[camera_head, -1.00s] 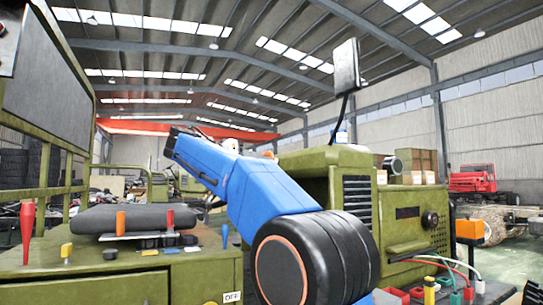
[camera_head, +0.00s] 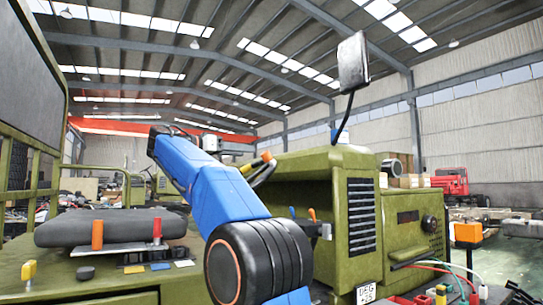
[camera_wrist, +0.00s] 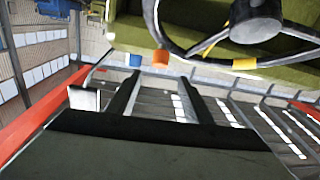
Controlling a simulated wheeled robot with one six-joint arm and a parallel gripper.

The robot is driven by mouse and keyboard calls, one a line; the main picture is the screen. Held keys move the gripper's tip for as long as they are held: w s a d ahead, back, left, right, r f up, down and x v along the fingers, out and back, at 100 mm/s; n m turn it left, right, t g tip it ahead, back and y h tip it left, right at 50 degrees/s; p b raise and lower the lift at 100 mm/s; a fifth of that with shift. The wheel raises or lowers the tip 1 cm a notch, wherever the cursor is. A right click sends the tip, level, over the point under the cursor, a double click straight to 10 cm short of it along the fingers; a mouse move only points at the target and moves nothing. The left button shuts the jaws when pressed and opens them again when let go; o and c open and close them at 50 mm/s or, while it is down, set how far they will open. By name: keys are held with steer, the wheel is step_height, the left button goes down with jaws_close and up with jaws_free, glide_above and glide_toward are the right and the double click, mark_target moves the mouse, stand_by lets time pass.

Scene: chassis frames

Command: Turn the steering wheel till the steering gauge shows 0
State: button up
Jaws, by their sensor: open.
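The steering wheel (camera_wrist: 176,48), with a black rim, dark hub, orange band and yellow bands, fills the top of the wrist view. In the head view its rim (camera_head: 264,172) shows partly behind my blue arm, with orange and yellow marks; my arm hides the rest. My gripper (camera_wrist: 160,76) is open and empty, its two dark fingers apart, below the rim in the wrist view; I see no contact. The steering gauge (camera_head: 366,293) looks to be a small white plate at the lower edge, reading "DEG" above a number like 35; its sign is unclear.
The green vehicle hood (camera_head: 350,160) with a mirror (camera_head: 353,62) stands right of my arm. A dark seat cushion (camera_head: 105,228) and small coloured levers lie left on a green panel. Coloured cables (camera_head: 450,275) are at lower right.

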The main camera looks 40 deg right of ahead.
steer(key=d, duration=0.4)
steer(key=s+d, duration=0.1)
steer(key=d, duration=0.4)
steer(key=s+d, duration=0.1)
steer(key=d, duration=0.4)
steer(key=shift+a, duration=0.1)
jaws_close()
